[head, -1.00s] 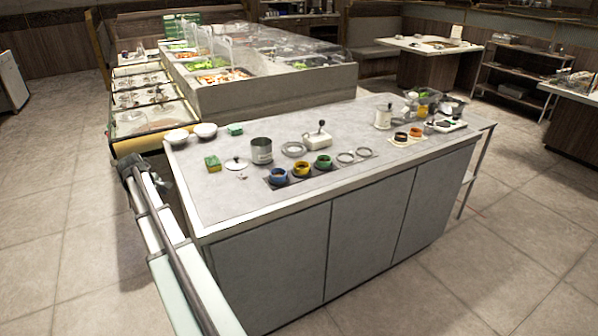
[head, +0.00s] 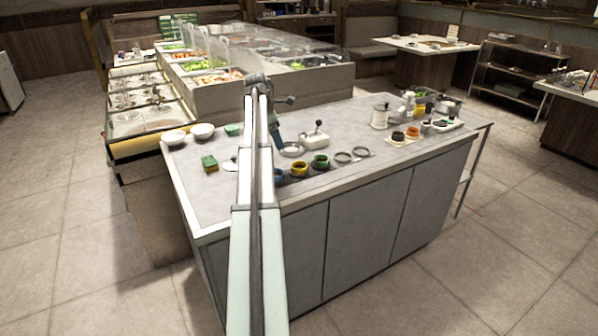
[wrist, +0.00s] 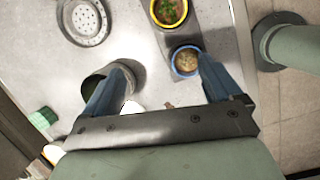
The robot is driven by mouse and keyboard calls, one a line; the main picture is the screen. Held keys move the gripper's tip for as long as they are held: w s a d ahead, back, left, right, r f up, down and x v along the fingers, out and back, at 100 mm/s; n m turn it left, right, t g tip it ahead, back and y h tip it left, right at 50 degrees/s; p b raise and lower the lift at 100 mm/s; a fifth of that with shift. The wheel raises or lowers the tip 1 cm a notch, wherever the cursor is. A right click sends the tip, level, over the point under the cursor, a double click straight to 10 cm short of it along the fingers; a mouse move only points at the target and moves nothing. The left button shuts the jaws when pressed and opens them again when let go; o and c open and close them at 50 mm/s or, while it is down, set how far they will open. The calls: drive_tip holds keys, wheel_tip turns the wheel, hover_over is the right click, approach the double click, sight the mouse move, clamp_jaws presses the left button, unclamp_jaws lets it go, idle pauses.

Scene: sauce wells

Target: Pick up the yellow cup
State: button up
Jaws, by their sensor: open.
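The yellow cup (head: 299,169) stands upright on the counter between a blue cup (head: 279,177) and a green cup (head: 321,161). In the wrist view the yellow cup (wrist: 170,26) is at the top edge, partly cut off, with green contents. The blue cup (wrist: 185,74) is below it, near my right-hand finger. My gripper (wrist: 162,61) is open and empty above the counter, with the yellow cup beyond its fingertips. In the head view my gripper hangs down behind the cups, its tips hard to make out.
A metal pot (wrist: 92,84) lies beneath the left-hand finger. A perforated round strainer (wrist: 84,22) is at upper left.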

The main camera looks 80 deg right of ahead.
drive_tip(key=s+r, duration=0.1)
drive_tip(key=s, duration=0.3)
approach(298, 163)
drive_tip(key=s+f, duration=0.1)
drive_tip(key=a+f, duration=0.1)
drive_tip(key=shift+s+a+f, duration=0.15)
drive_tip(key=shift+s+f, duration=0.2)
drive_tip(key=shift+s, duration=0.05)
drive_tip(key=shift+a+x, duration=0.2)
drive_tip(key=shift+x, duration=2.45)
drive_tip(key=shift+w, duration=0.1)
drive_tip(key=c, duration=1.1)
wheel_tip(298, 163, up, 10)
